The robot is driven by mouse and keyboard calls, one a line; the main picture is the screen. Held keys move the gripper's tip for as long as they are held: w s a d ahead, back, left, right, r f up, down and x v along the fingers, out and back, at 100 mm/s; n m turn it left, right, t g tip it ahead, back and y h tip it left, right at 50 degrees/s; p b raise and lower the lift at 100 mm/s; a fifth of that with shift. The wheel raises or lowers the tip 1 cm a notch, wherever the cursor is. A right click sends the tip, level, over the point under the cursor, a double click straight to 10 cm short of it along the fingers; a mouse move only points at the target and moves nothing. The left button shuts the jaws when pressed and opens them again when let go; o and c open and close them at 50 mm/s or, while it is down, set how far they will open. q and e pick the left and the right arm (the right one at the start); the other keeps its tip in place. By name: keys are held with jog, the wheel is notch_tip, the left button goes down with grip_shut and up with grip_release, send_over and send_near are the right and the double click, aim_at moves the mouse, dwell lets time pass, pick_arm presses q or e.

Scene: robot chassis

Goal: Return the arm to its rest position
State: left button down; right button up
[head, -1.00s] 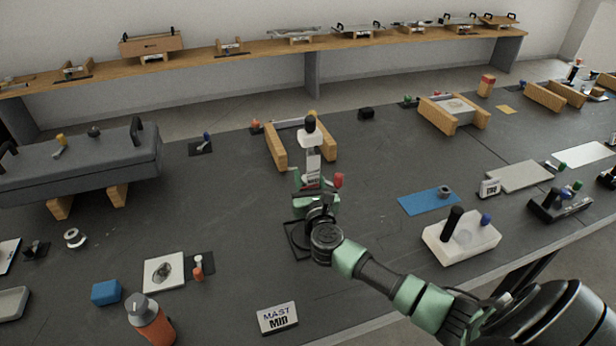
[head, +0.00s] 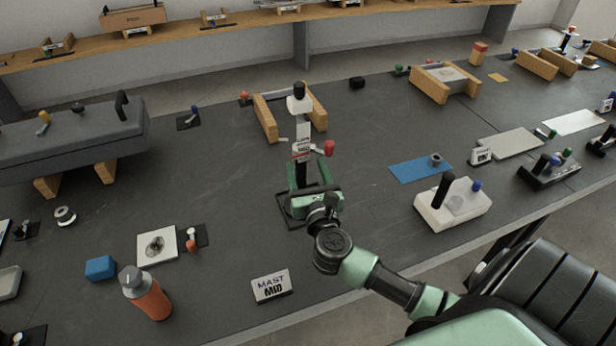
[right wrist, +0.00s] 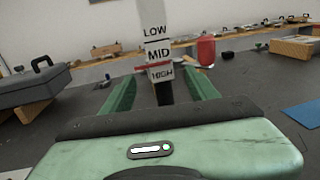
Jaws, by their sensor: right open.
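The mast (head: 302,130) stands upright on the table with a black knob and white head on top. A red-handled lever (head: 328,149) shows at its right side. In the right wrist view the mast (right wrist: 157,50) carries LOW, MID and HIGH labels, with a red line between MID and HIGH. My right gripper (head: 303,175) is open in front of the mast's lower part. Its two green fingers also show in the right wrist view (right wrist: 162,80), one on each side of the mast in the picture; I see no contact. The mast's foot is partly hidden by the gripper. My left gripper is out of view.
A white block with a black lever (head: 452,205) is at right. Wooden rails (head: 265,118) stand behind the mast. The table between the bottle and mast is mostly clear.

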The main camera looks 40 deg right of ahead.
jog(key=shift+v, duration=1.1)
